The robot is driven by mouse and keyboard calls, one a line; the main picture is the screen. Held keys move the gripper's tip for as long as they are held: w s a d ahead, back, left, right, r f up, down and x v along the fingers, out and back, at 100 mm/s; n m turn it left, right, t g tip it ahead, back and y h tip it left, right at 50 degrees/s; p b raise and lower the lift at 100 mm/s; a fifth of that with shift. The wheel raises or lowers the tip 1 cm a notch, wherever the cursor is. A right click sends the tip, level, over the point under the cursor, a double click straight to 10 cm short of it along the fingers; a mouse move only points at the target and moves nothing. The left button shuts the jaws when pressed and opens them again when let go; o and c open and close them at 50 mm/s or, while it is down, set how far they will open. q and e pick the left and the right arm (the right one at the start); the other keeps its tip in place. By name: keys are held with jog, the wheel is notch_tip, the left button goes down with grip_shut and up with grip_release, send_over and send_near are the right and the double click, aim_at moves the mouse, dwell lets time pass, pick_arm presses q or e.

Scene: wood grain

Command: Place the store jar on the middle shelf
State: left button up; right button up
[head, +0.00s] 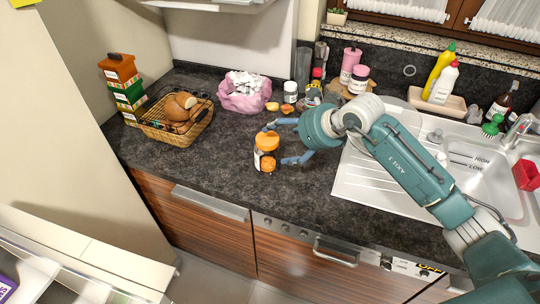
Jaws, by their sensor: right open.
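A jar with an orange lid and orange contents (266,153), which looks like the store jar, stands upright on the dark speckled counter, near its front edge. My right gripper (277,144) comes in from the right with its fingers spread, one behind the jar's lid and one beside its right side. I cannot tell whether a finger touches the jar. My left gripper is out of view. Pale shelf-like edges (70,262) show at the bottom left; I cannot tell which one is the middle shelf.
A wire-handled basket of bread (190,137), a pink bag (245,102) and a small white-lidded jar (290,92) stand behind the jar. Stacked boxes (122,85) stand far left. A white sink (470,160) lies right.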

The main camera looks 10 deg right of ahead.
aim_at(276, 143)
jog(key=shift+w+a+f, duration=0.2)
jog(key=shift+a+f, duration=0.15)
jog(key=shift+a, duration=0.15)
jog(key=p+x, duration=0.3)
jog(key=x, duration=0.1)
jog(key=shift+a+f, duration=0.2)
jog(key=shift+a, duration=0.05)
jog(key=shift+w+a+f, duration=0.1)
jog(key=shift+w+f, duration=0.05)
jog(key=shift+f, duration=0.1)
jog(key=shift+c, duration=1)
jog(key=c, duration=1.5)
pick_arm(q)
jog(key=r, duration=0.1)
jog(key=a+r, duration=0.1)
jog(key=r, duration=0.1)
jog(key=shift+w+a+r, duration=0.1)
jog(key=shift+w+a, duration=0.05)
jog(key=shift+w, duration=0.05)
pick_arm(e)
jog(key=shift+c, duration=0.2)
jog(key=shift+r, duration=0.15)
